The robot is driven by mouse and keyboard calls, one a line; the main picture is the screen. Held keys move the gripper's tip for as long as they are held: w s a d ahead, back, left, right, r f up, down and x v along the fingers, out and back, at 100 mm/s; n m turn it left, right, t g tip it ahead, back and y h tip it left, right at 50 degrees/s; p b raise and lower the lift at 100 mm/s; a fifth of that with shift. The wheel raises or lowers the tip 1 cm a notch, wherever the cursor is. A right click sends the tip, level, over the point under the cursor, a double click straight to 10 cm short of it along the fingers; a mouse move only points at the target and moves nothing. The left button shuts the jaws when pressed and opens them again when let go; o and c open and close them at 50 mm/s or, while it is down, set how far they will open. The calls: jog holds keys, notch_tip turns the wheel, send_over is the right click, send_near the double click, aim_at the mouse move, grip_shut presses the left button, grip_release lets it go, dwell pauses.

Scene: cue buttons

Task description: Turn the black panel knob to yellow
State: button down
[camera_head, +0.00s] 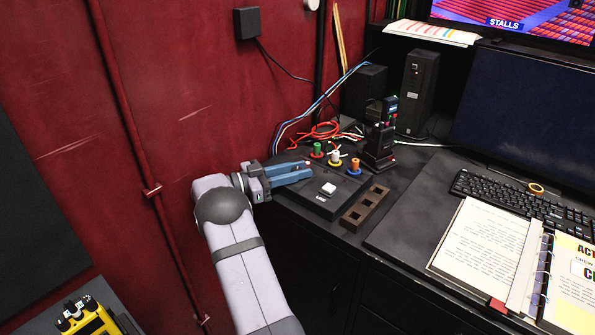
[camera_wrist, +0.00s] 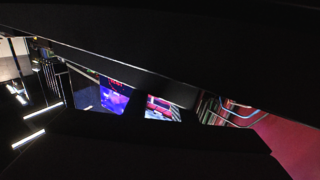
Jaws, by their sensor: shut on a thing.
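The black panel (camera_head: 316,203) is a low dark box on the desk, with a white square button (camera_head: 328,189) on its top. My gripper (camera_head: 306,172) has blue fingers and reaches in from the left over the panel's back left part. Its fingers are shut on the panel knob, which they hide. A small red spot (camera_head: 307,163) shows beside the fingertips; I cannot make out a yellow mark or where the knob points. The wrist view is mostly blocked by dark shapes and does not show the knob.
Green, white and orange-blue pegs (camera_head: 335,158) stand behind the panel. A brown holder with square wells (camera_head: 364,206) lies to its right. A small black device (camera_head: 380,140), red cables (camera_head: 318,132) and the red wall (camera_head: 200,90) are close by. An open binder (camera_head: 490,250) lies at right.

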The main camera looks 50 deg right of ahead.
aim_at(297, 169)
jog(key=c, duration=1.5)
grip_release()
jog(key=shift+r, duration=0.1)
notch_tip(297, 169, up, 10)
jog(key=shift+f+b, duration=0.15)
jog(key=shift+b, duration=0.25)
